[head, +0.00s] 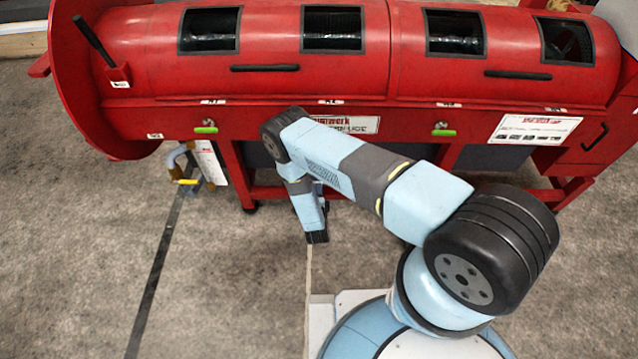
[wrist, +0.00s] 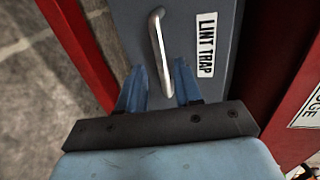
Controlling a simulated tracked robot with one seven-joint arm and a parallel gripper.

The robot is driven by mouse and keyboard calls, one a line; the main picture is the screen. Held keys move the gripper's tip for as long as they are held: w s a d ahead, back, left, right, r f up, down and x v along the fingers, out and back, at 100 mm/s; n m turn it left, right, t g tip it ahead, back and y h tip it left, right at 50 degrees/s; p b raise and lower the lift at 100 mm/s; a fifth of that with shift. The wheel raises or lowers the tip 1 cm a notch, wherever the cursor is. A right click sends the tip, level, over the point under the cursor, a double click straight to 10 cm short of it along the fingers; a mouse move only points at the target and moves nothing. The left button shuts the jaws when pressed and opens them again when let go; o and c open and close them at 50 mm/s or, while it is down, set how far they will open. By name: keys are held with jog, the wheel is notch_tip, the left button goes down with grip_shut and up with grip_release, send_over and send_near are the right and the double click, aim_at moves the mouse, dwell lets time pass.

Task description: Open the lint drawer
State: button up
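A curved silver bar handle (wrist: 157,45) stands off this front. My gripper (wrist: 158,76) is open, its two blue fingers apart. The lower end of the handle shows between the fingers, with gaps at both sides; no grip on it is visible. I cannot tell how far the fingertips are from the drawer front. In the head view my arm covers the drawer area, and the fingers are not clearly seen.
The long red machine (head: 345,75) spans the back, with dark windows and black handles. Red frame posts (wrist: 70,45) flank the drawer. A small stand with a yellow part (head: 190,181) is at the left. The grey floor (head: 80,250) in front is mostly clear.

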jog(key=shift+x, duration=2.8)
jog(key=shift+c, duration=0.4)
grip_shut()
